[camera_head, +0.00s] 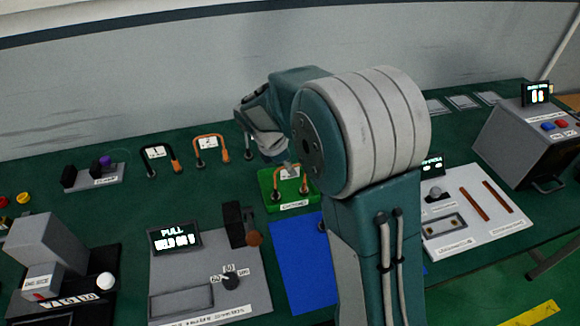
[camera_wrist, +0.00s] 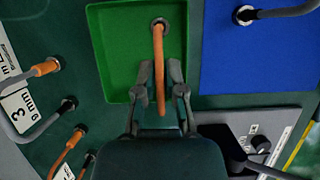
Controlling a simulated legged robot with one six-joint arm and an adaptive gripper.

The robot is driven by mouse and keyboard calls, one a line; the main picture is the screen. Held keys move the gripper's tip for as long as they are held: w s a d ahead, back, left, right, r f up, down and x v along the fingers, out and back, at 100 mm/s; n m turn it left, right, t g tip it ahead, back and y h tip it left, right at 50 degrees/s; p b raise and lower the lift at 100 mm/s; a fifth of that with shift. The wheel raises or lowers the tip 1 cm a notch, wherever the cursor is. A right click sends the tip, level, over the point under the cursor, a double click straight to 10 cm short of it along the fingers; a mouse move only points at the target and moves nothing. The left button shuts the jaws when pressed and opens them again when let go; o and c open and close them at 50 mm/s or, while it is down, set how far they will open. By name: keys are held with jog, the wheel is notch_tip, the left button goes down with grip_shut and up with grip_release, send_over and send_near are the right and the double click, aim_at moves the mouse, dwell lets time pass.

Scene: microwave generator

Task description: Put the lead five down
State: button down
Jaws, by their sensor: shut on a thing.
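An orange lead (camera_wrist: 158,52) arches between the fingers of my gripper (camera_wrist: 159,78) in the wrist view. My gripper is shut on it. The lead's far end, with a dark ring, is over the green tray (camera_wrist: 112,60). In the head view the lead's orange legs (camera_head: 276,190) stand at the green tray (camera_head: 300,206), with my gripper (camera_head: 289,168) right above. A white label on the lead is partly covered, and I cannot read its number. I cannot tell whether the lead's ends bear on the tray floor.
A blue mat (camera_head: 300,262) lies just in front of the green tray. Lead 1 (camera_head: 150,170) and lead 2 (camera_head: 197,152) stand to the left on the green bench. A grey panel with a lit screen (camera_head: 174,238) is at front left.

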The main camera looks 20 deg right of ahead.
jog(key=shift+f, duration=0.1)
jog(key=c, duration=0.7)
grip_release()
jog(key=v, duration=1.2)
jog(key=shift+s+d+r+m+t+y, duration=0.45)
jog(key=shift+s+d+m+t+y, duration=0.45)
jog(key=shift+s+m, duration=2.65)
jog(key=shift+s+d+r+m+t+y, duration=0.4)
jog(key=shift+s+d+m+t+y, duration=0.4)
jog(key=shift+s+m, duration=2.75)
jog(key=shift+s+d+r+m+t+y, duration=0.55)
jog(key=shift+s+m+t, duration=0.95)
jog(key=shift+s, duration=3.7)
